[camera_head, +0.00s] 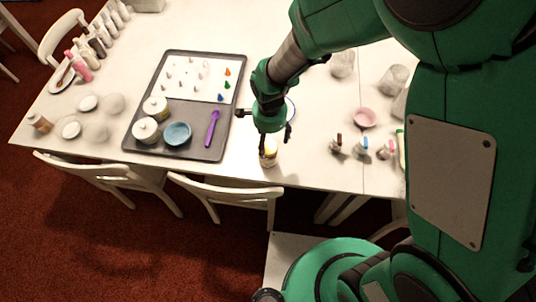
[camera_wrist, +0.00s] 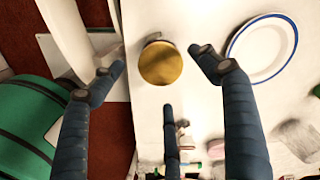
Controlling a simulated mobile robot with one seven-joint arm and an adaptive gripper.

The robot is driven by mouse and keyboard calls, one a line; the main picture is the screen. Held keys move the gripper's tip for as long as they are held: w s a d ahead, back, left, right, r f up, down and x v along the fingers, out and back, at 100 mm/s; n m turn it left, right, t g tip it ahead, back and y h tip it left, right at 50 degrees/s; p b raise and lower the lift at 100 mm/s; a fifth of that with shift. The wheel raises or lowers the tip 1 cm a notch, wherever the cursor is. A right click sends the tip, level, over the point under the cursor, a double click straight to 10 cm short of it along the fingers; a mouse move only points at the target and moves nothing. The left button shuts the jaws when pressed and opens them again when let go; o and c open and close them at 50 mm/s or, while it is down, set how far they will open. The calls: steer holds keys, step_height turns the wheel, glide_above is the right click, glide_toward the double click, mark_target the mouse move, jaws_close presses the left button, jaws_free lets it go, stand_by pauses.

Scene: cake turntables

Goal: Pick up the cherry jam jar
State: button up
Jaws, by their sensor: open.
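A small jar (camera_head: 268,156) with a yellowish lid stands upright near the front edge of the white table. Its label cannot be read, so I cannot confirm it is the cherry jam jar. In the wrist view its round gold lid (camera_wrist: 161,64) shows from above, with a bit of its side at the top. My gripper (camera_head: 265,132) is right above the jar, pointing down. In the wrist view my gripper (camera_wrist: 158,62) is open, with a dark finger on each side of the lid and a third below it. The fingers appear apart from the jar.
A dark tray (camera_head: 190,148) with white jars, a blue bowl (camera_head: 178,133) and a purple spoon (camera_head: 212,128) lies left. A blue-rimmed plate (camera_wrist: 262,48) is close by the jar. Small bottles (camera_head: 360,147) and a pink bowl (camera_head: 365,117) stand right. Chairs line the front edge.

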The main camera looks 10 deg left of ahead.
mark_target(269, 147)
step_height(269, 147, down, 8)
steer(key=shift+r+b, duration=0.2)
steer(key=shift+b, duration=0.65)
steer(key=shift+a+f+b, duration=0.15)
steer(key=shift+f+b, duration=0.35)
steer(key=shift+f, duration=0.8)
steer(key=shift+a+f+b, duration=0.1)
steer(key=shift+f+b, duration=0.35)
steer(key=shift+f, duration=0.85)
steer(key=shift+c, duration=0.3)
steer(key=shift+w, duration=0.1)
steer(key=c, duration=1.8)
steer(key=shift+r, duration=0.15)
steer(key=shift+r+p, duration=1.4)
steer(key=shift+r, duration=3.5)
